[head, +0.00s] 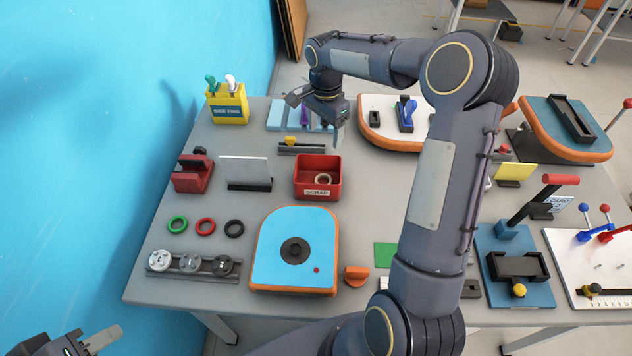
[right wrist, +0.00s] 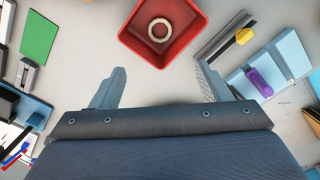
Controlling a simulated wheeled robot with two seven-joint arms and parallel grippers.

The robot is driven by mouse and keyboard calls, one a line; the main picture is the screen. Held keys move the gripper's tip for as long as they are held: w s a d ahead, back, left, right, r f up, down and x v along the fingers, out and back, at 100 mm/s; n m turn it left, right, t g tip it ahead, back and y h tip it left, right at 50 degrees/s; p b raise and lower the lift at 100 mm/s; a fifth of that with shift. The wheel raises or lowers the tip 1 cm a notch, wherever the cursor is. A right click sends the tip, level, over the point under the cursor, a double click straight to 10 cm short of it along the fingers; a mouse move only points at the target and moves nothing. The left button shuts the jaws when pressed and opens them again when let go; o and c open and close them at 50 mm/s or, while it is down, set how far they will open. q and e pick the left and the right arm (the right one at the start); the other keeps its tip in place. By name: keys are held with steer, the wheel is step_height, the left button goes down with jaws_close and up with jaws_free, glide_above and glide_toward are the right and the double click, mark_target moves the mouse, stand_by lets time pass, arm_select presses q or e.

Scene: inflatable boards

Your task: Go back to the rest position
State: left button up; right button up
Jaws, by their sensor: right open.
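My right arm arches over the right half of the table. Its gripper (head: 338,128) hangs over the back middle of the table, above and behind the red scrap bin (head: 318,190). In the right wrist view the right gripper (right wrist: 160,88) has its two fingers wide apart with nothing between them. The red bin, with a pale ring (right wrist: 159,29) in it, lies just beyond the fingertips there. My left gripper (head: 100,341) shows only in part at the bottom left corner, off the table's front edge. Its jaw opening cannot be made out.
The table (head: 160,290) holds a blue-topped board (head: 296,250), a yellow cup (head: 228,104), a red block holder (head: 192,174), several rings and a blue fixture (head: 515,268). A blue wall (head: 110,120) stands close on the left. Parts of the table are hidden behind my right arm.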

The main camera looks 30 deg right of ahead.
steer(key=shift+r, duration=1.2)
steer(key=s+a+r+n+t+y+b, duration=0.1)
steer(key=s+a+r+n, duration=0.25)
steer(key=s, duration=0.45)
steer(key=s+a+r+n+t, duration=0.2)
steer(key=s+r+n, duration=0.2)
steer(key=s, duration=0.4)
steer(key=s+a+f+n+t+y, duration=0.1)
steer(key=s+a+f+n, duration=0.1)
steer(key=s, duration=0.4)
steer(key=s+a+f+n+t+y, duration=0.1)
steer(key=s+a+f+n, duration=0.1)
steer(key=s+a+n, duration=0.2)
steer(key=s, duration=0.3)
steer(key=shift+f+t+y, duration=0.3)
steer(key=shift+f+y, duration=0.05)
steer(key=shift+y, duration=0.05)
